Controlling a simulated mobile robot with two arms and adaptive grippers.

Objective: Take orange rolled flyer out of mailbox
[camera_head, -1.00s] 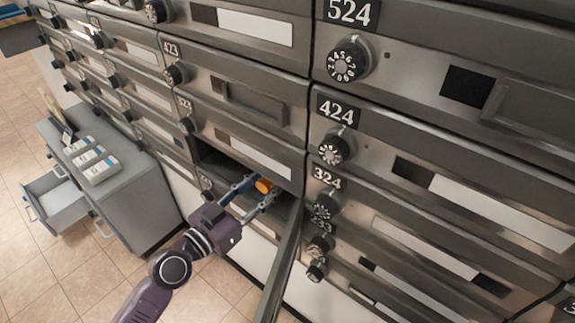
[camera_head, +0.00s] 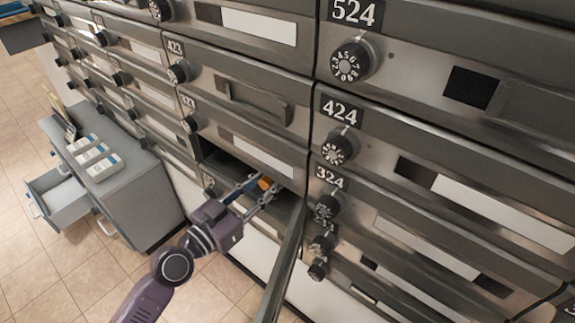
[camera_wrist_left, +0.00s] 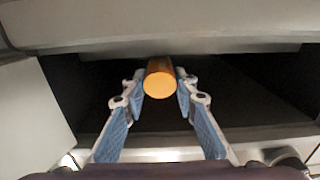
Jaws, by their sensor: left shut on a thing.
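The orange rolled flyer (camera_head: 264,183) is at the mouth of an open mailbox (camera_head: 228,167) in the lower row. My left gripper (camera_head: 257,190) reaches into that opening from the front and is shut on the flyer. In the left wrist view the flyer's round orange end (camera_wrist_left: 159,84) faces the camera, with the blue-padded fingers of my left gripper (camera_wrist_left: 160,88) on both sides of it. The rest of the flyer runs back into the dark compartment and is hidden. The mailbox door (camera_head: 285,262) hangs open to the right of the gripper. My right gripper is not in view.
Closed mailboxes with dial knobs surround the opening, such as 424 (camera_head: 341,148) at the right. A grey cabinet (camera_head: 130,190) with an open drawer (camera_head: 62,200) stands at the left, with small boxes on top. The tiled floor (camera_head: 45,275) at lower left is clear.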

